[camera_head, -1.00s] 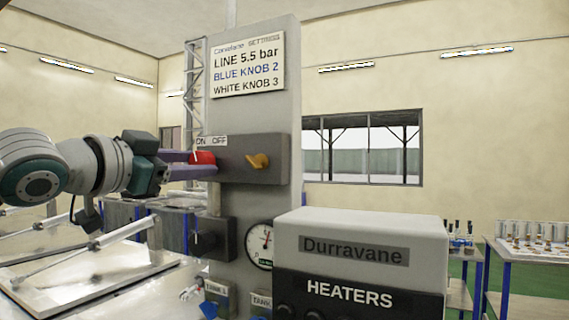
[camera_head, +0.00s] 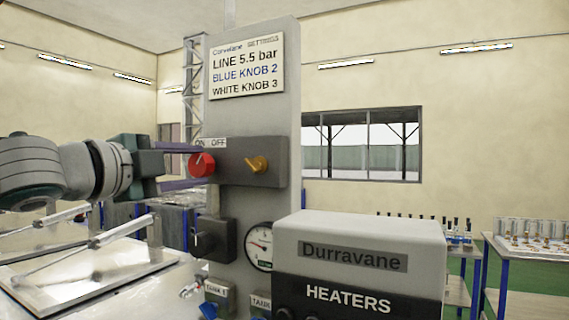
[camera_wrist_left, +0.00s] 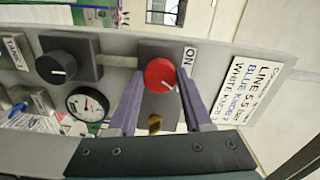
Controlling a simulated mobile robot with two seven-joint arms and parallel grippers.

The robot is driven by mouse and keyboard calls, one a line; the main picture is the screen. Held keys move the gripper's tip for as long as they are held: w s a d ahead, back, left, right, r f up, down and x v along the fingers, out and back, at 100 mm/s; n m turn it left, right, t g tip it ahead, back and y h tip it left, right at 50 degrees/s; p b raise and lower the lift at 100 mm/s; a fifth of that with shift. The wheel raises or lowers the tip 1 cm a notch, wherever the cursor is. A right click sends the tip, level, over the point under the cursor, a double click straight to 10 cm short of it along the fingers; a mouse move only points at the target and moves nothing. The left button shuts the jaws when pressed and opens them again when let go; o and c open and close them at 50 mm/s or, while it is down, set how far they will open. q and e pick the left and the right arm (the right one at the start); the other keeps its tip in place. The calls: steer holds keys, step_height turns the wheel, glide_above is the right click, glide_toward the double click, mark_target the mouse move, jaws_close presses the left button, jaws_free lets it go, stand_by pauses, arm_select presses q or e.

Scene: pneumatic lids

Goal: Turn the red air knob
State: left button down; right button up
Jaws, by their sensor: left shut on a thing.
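The red air knob (camera_head: 201,165) sits on the left end of a dark grey box on the grey panel, under the ON and OFF labels (camera_head: 211,143). A white mark shows on its face. My left gripper (camera_head: 196,166) reaches in from the left, its purple fingers above and below the knob. In the left wrist view the knob (camera_wrist_left: 160,75) lies between the two fingers (camera_wrist_left: 160,82), and the gripper is shut on it. The ON label shows beside it there; the OFF label is hidden. My right gripper is not in view.
Below are a black knob (camera_head: 197,238) and a pressure gauge (camera_head: 261,246). The settings sign (camera_head: 247,66) is above. A grey Durravane heater box (camera_head: 360,250) stands close at the lower right.

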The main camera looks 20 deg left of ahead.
arm_select(q)
steer(key=shift+m, duration=1.1)
steer(key=shift+c, duration=1.6)
jaws_free()
